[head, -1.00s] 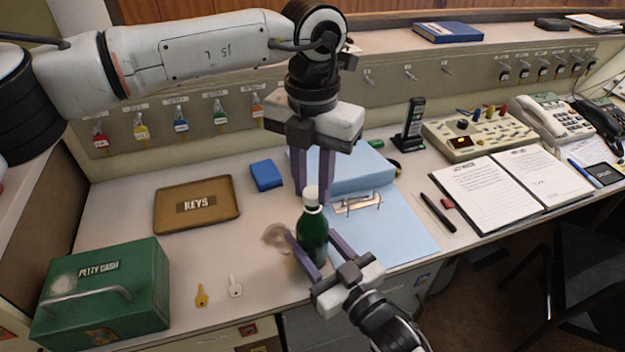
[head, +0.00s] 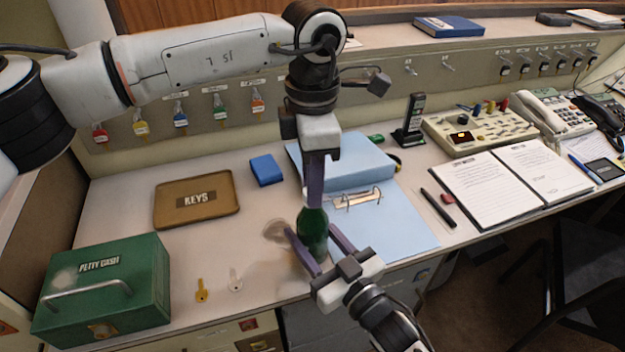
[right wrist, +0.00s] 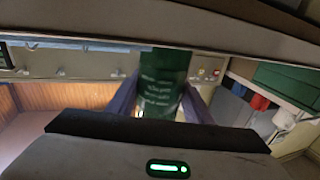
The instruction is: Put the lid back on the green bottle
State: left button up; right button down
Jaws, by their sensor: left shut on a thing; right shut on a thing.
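The green bottle (head: 313,224) stands upright near the front edge of the desk. My right gripper (head: 311,234) is shut around its body from the front. In the right wrist view the bottle's dark green side (right wrist: 163,80) with pale print sits between the fingers. My left gripper (head: 313,191) points straight down over the bottle, shut on the white lid (head: 306,191) at the bottle's mouth. The fingers hide most of the lid, so I cannot tell whether it is fully seated.
Behind the bottle lie a blue binder (head: 350,168) and a light blue sheet with a clip. To the left are the keys tray (head: 236,205), a blue box (head: 266,170), two keys and the green cash box (head: 110,290). An open logbook (head: 480,195) lies right.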

pick_arm(q)
jog(key=m, duration=0.6)
jog(key=shift+m, duration=0.4)
jog(key=m, duration=0.8)
jog(key=shift+m, duration=0.3)
jog(key=m, duration=1.3)
jog(key=o, duration=1)
